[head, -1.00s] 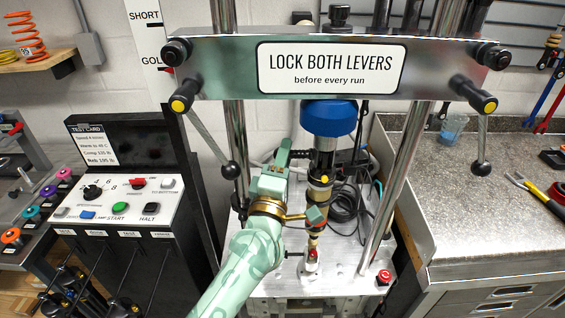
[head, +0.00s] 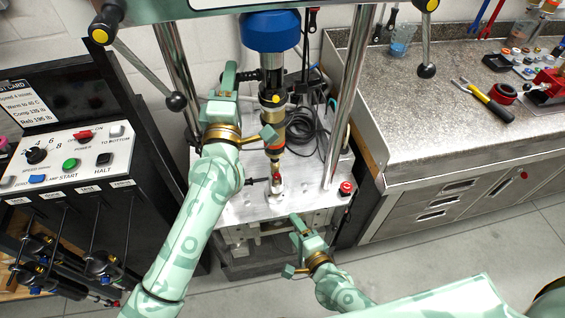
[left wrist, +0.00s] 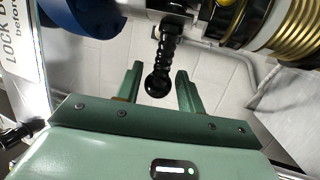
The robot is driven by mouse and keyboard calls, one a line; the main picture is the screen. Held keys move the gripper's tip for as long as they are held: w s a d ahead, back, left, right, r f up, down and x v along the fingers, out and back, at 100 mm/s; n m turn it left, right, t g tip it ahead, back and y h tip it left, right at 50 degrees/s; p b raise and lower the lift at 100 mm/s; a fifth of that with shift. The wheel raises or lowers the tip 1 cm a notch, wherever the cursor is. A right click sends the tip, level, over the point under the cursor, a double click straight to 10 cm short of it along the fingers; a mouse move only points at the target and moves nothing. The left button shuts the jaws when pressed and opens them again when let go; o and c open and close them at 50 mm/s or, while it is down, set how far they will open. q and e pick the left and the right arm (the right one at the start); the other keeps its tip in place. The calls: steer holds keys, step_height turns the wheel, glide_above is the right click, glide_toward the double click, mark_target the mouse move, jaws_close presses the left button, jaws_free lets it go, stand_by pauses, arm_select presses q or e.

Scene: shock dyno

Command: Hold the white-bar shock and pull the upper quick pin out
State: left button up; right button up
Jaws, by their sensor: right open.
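The shock (head: 273,118) stands upright in the dyno below a blue cylinder (head: 270,31), its lower end in a clevis on the silver base. My left gripper (head: 249,103) is beside the shock's upper part, on its left. In the left wrist view its two fingers (left wrist: 160,68) are apart, with a black ball-ended knob (left wrist: 158,82) showing between them, apparently the upper quick pin's handle. A black lower pin (head: 257,180) sticks out left near the shock's foot. My right gripper (head: 294,245) is open and empty, low in front of the base.
Chrome columns (head: 345,105) flank the shock. Lever knobs (head: 176,101) hang at both sides. A control box (head: 70,155) stands at left. A red stop button (head: 346,187) sits on the base's right corner. A steel bench (head: 420,105) with tools is at right.

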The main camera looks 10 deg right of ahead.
steer(key=w+a+r+m+t, duration=0.2)
steer(key=w+r+m+t, duration=0.25)
steer(key=r+m, duration=0.5)
steer(key=m+t+h, duration=0.2)
steer(key=m+h, duration=0.1)
steer(key=m, duration=0.7)
glide_toward(274, 127)
step_height(274, 127, down, 2)
steer(key=w, duration=0.2)
steer(key=shift+h, duration=0.4)
steer(key=x, duration=1)
steer(key=shift+c, duration=0.3)
steer(key=c, duration=1.1)
arm_select(q)
jaws_close()
arm_select(e)
steer(key=shift+c, duration=0.2)
